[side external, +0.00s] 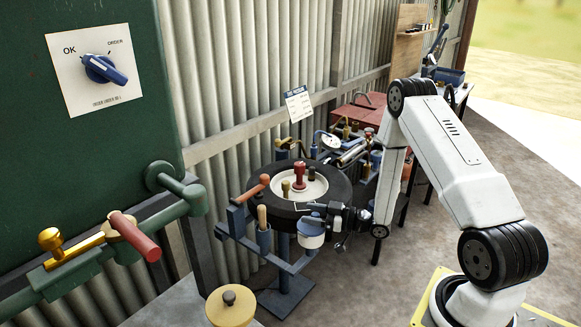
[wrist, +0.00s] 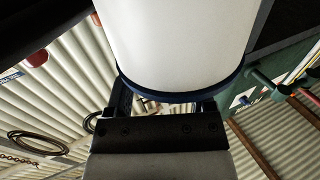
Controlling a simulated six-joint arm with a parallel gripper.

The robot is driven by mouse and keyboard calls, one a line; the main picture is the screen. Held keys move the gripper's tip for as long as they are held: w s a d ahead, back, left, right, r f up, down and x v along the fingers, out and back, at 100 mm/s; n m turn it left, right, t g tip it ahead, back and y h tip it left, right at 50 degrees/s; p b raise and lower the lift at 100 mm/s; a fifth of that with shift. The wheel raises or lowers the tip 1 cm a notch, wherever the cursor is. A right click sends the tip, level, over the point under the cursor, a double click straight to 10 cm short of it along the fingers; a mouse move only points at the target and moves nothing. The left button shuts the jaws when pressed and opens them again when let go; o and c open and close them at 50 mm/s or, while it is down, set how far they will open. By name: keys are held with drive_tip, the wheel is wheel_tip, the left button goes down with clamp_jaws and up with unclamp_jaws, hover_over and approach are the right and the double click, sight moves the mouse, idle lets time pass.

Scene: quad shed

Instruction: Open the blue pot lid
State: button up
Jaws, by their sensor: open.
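The pot (side external: 311,238) is a small white cylinder with a blue band, likely the lid (side external: 312,224), around its top. It hangs at the front of the tire stand in the side view. In the wrist view the white pot body (wrist: 180,40) fills the top middle, and the blue lid edge (wrist: 185,97) curves below it. My gripper (side external: 322,211) is open at the pot's upper right side. In the wrist view my gripper (wrist: 163,101) has its fingers on either side of the blue edge. I cannot tell whether they touch it.
A tire (side external: 335,187) with upright tools in its hub sits behind the pot. A blue holder with a wooden-handled tool (side external: 263,218) is at the left. A green cabinet with a dial (side external: 103,69) and pipes stand further left. A yellow round lid (side external: 231,308) lies in front.

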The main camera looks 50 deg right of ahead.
drive_tip(key=shift+w+a, duration=0.2)
drive_tip(key=shift+w, duration=0.3)
clamp_jaws()
idle(1.2)
